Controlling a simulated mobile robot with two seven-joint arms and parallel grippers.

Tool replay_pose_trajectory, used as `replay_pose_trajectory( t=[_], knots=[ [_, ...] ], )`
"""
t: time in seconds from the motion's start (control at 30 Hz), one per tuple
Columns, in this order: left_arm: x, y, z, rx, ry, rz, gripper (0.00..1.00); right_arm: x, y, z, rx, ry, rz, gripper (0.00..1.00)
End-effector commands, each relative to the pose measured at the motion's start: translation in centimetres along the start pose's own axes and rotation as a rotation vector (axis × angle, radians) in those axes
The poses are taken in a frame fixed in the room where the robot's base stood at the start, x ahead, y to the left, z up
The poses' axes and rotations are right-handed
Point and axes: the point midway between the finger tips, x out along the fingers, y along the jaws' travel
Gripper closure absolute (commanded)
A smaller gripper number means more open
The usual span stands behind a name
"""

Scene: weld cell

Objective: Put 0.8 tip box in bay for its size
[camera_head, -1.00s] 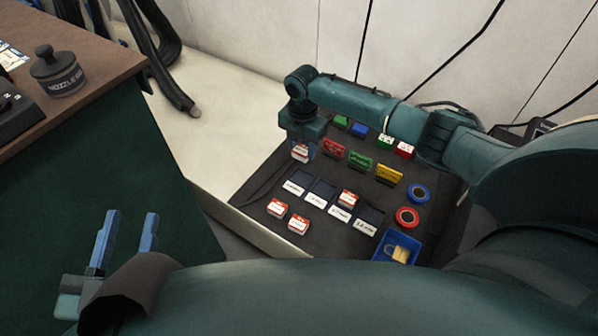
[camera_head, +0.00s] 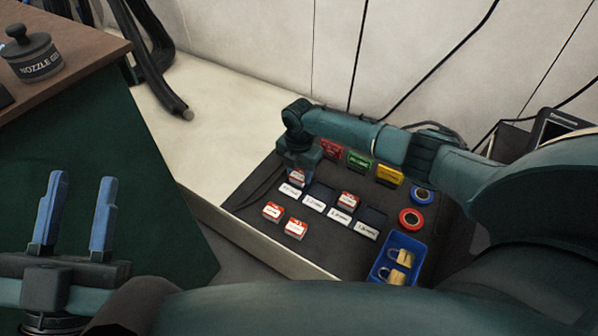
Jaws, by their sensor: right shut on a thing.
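My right gripper (camera_head: 298,172) is shut on a small red-and-white tip box (camera_head: 297,180), low over or in the leftmost bay; I cannot tell if the box touches the bay floor. The leftmost bay's white label (camera_head: 289,191) shows just in front, its print too small to read surely. Three more labelled bays run to the right. The third holds a red-and-white box (camera_head: 348,199); the second (camera_head: 321,192) and fourth (camera_head: 374,217) look empty. Two similar boxes lie in front, one left (camera_head: 273,211) and one right (camera_head: 295,229). My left gripper (camera_head: 84,179) is open and empty.
Red, green and yellow packs (camera_head: 389,174) stand behind the bays. A blue roll (camera_head: 422,195), a red roll (camera_head: 411,219) and a blue tray (camera_head: 376,272) lie to the right. A dark-green bench with a nozzle jar (camera_head: 32,57) is at left.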

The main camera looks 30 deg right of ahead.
Motion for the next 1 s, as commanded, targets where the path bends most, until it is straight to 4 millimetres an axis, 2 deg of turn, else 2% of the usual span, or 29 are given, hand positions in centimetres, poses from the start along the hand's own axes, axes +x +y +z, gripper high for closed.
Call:
replay_pose_trajectory(
  t=[0.13, 0.17, 0.4, 0.63, 0.73, 0.87, 1.0],
  knots=[
    [0.1, -0.1, -0.1, 0.011, 0.018, 0.002, 0.64, 0.5, 0.0, 0.0, 0.0, 0.0, 0.0, 0.83],
    [0.2, -0.1, -0.2, 0.013, 0.021, 0.002, 0.64, 0.3, 0.0, 0.0, 0.0, 0.0, 0.001, 0.56],
    [0.2, -0.1, -0.2, 0.012, 0.019, 0.002, 0.64, 0.3, 0.0, 0.0, 0.0, 0.0, 0.0, 0.37],
    [0.2, -0.1, -0.3, 0.012, 0.019, 0.002, 0.64, 0.2, 0.0, 0.0, 0.0, 0.0, 0.0, 0.37],
    [0.4, -0.2, -0.5, 0.007, 0.011, 0.002, 0.64, -0.5, 0.0, 0.0, 0.0, 0.0, 0.001, 0.37],
    [-0.7, 0.5, 0.9, -0.071, -0.11, -0.015, 0.64, -2.8, 0.1, 0.0, -0.001, 0.0, 0.002, 0.37],
    [-2.0, 1.5, 2.2, -0.159, -0.248, -0.029, 0.64, -6.0, 0.0, 0.1, 0.0, -0.002, 0.002, 0.37]
  ],
)
